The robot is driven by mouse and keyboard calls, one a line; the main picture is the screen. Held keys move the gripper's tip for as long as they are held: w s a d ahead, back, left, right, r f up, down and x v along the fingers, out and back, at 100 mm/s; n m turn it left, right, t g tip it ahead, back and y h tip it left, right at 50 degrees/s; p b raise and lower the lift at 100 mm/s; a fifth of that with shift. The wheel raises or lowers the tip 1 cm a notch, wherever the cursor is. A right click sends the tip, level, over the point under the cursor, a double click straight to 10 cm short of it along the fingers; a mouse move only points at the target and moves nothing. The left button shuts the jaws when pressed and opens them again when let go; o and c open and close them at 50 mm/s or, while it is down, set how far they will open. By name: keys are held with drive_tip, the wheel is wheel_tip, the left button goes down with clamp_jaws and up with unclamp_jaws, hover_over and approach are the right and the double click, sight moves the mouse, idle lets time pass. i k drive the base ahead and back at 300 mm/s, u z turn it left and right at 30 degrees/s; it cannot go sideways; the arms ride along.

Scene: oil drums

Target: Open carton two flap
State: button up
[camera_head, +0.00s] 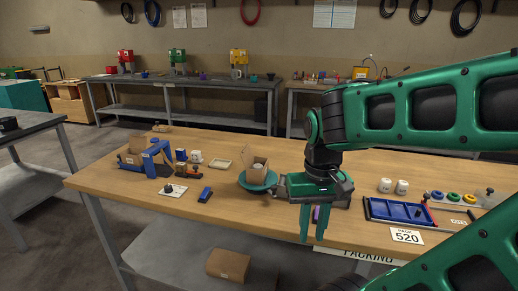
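A small brown carton (255,166) stands on a round teal plate (250,188) near the middle of the bench, with a flap standing up and something pale inside. Another brown carton (131,159) sits in a blue fixture (158,168) at the left, with a raised flap. No label tells me which is carton two. My gripper (313,240) points down near the bench's front edge, to the right of the teal plate. A small purple object (316,214) shows behind the fingers, partly hidden.
A blue tray (398,211) and a "520" card (407,237) lie at the right, with white jars (393,186) behind. A blue block (205,194) and a plate with a black knob (172,191) lie front left. A closed carton (228,264) is on the lower shelf.

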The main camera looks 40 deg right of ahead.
sight(247, 154)
drive_tip(key=z, duration=0.05)
drive_tip(key=k, duration=0.35)
drive_tip(key=u, duration=0.35)
drive_tip(key=i, duration=1.35)
drive_tip(key=z, duration=0.45)
